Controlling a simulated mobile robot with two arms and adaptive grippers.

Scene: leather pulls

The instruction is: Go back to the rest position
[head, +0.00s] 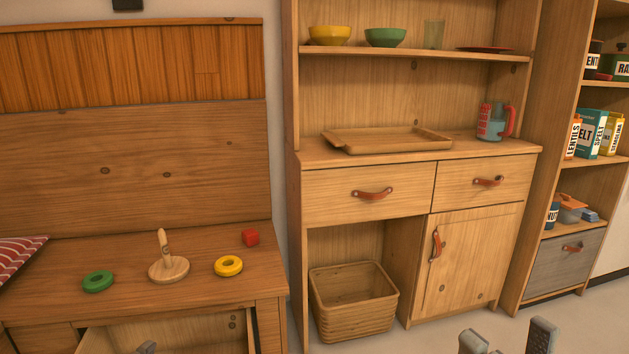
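My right gripper (507,340) shows at the bottom edge, right of centre. Its two grey fingertips stand apart with nothing between them, in front of the cabinet and clear of it. Of my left gripper (146,347) only a small grey tip shows at the bottom edge, in front of or over the open drawer (215,330) of the wooden bench (120,262). The rest of it is out of the frame, so I cannot tell whether it is open or holds anything, or whether it touches the drawer.
A cabinet (368,192) with leather pulls holds a basket (353,302) below. Shelves (560,165) stand right.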

